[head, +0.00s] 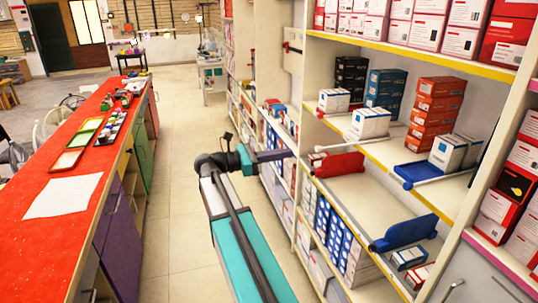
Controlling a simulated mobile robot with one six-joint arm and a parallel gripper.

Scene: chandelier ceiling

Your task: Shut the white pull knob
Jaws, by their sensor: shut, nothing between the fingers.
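No white pull knob can be told for certain in the head view. A pale rod end (316,158) shows by the red panel (340,166) on the shelf, and it is too small to tell whether it is a knob. My gripper (289,154) is at the end of my teal and dark arm, just left of the shelf unit and short of the red panel in the picture. It is shut and holds nothing. Whether it touches the shelf edge cannot be told.
The shelf unit (362,146) holds several boxes, blue panels (405,233) and pale rods. A grey cabinet front (480,280) with a metal handle is at lower right. A long red-topped counter (40,255) lines the left. The tiled aisle (185,110) between them is clear farther back.

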